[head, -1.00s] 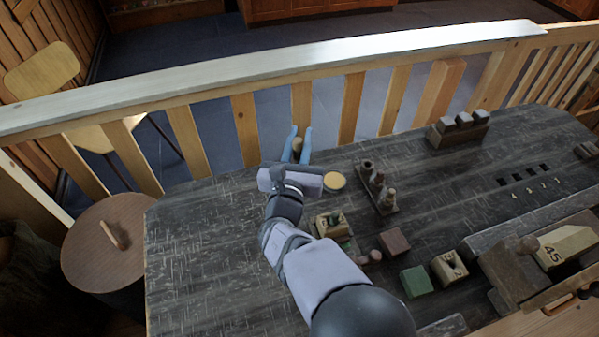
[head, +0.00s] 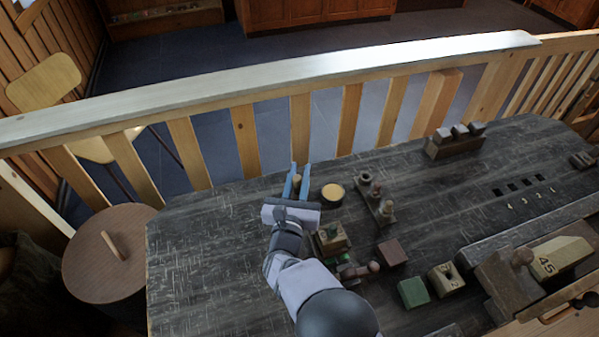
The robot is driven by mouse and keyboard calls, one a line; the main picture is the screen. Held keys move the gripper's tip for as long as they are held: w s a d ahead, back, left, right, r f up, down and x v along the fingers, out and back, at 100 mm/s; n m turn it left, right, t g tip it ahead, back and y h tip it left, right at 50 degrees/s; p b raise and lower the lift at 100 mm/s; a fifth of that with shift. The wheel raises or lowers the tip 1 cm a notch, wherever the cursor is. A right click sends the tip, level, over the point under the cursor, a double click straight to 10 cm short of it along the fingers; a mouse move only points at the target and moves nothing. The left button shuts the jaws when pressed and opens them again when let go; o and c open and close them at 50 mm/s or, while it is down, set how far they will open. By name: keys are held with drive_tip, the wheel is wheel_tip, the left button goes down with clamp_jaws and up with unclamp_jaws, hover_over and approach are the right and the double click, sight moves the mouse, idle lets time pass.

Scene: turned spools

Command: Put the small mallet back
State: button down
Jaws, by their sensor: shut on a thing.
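My gripper (head: 297,181) has two blue fingers and points away over the far edge of the dark table. It is shut on a small brown wooden piece (head: 296,181). Only a short part of this piece shows between the fingers, so I cannot tell whether it is the small mallet. A brown, round-ended piece (head: 373,267) lies right of my forearm, next to a reddish block. My arm hides part of that area, and its full shape is unclear.
A round yellow-topped tin (head: 333,193) stands just right of my gripper. A rack with turned pegs (head: 377,205) is farther right, and a block rack (head: 455,145) is at the back. A wooden railing (head: 245,140) runs behind the table (head: 200,265). The table's left part is clear.

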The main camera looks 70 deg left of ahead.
drive_tip(key=shift+f, duration=0.15)
drive_tip(key=c, duration=1.6)
unclamp_jaws()
drive_tip(key=shift+c, duration=0.2)
drive_tip(key=shift+r, duration=0.25)
drive_tip(key=shift+s+d+f, duration=0.15)
drive_tip(key=shift+s+d, duration=0.2)
drive_tip(key=shift+d, duration=0.2)
drive_tip(key=b+v, duration=0.2)
drive_tip(key=v, duration=0.8)
drive_tip(key=shift+d, duration=0.4)
